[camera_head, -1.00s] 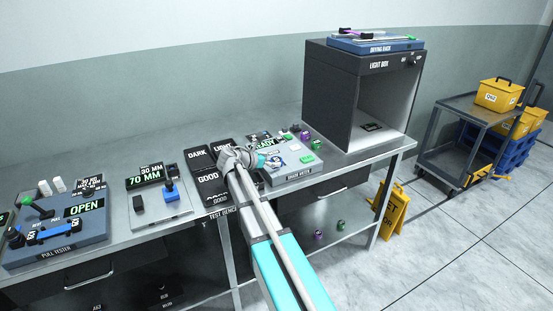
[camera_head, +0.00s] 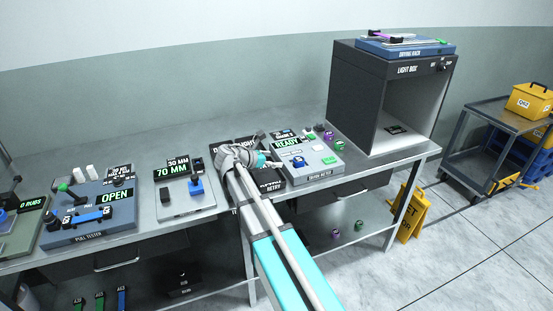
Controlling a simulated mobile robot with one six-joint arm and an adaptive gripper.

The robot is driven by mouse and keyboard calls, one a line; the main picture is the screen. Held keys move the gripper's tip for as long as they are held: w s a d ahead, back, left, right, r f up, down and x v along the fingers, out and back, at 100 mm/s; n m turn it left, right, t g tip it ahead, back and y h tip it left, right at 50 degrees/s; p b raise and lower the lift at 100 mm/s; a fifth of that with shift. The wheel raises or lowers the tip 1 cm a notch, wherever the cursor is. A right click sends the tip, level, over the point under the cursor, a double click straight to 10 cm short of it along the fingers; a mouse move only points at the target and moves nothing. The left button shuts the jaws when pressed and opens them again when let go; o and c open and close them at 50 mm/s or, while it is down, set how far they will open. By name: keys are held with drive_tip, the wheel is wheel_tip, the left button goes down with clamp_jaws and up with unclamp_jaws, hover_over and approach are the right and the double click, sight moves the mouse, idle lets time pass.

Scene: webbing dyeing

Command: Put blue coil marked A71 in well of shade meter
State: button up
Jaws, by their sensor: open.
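The shade meter (camera_head: 326,172) is a grey box with a lit READY display (camera_head: 287,143), on the bench right of centre. A small blue thing, apparently the blue coil (camera_head: 299,163), is at the meter's top, toward its left; any A71 mark is too small to read, and I cannot tell whether it sits fully in the well. My gripper (camera_head: 269,160) is open, just left of the blue thing and apparently apart from it. My arm hides part of the tray behind it.
Green and purple coils (camera_head: 327,137) stand behind the meter. The light box (camera_head: 372,80) rises to the right with the drying rack (camera_head: 405,48) on top. The pull tester (camera_head: 90,215) and 70 MM gauge (camera_head: 186,193) stand left. A yellow floor sign (camera_head: 410,215) is beside the bench.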

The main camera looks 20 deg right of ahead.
idle(0.4)
drive_tip(key=shift+s+f+m+y, duration=0.3)
drive_tip(key=shift+s+f, duration=0.05)
drive_tip(key=shift+s, duration=0.15)
drive_tip(key=s+a+f+m+g+y, duration=0.1)
drive_tip(key=s+a+f+m+y, duration=0.2)
drive_tip(key=s+m, duration=0.3)
drive_tip(key=s+a+f+m+g+y, duration=0.1)
drive_tip(key=s+a+f+m+y, duration=0.3)
drive_tip(key=s+m, duration=0.3)
drive_tip(key=s+a+f+m+g+y, duration=0.1)
drive_tip(key=s+a+f+m+y, duration=0.3)
drive_tip(key=s+m, duration=0.3)
drive_tip(key=shift+s+a+y, duration=0.35)
drive_tip(key=shift+s+y, duration=0.45)
drive_tip(key=shift+s, duration=0.4)
drive_tip(key=shift+r, duration=0.1)
wheel_tip(320, 180, up, 6)
drive_tip(key=p, duration=0.6)
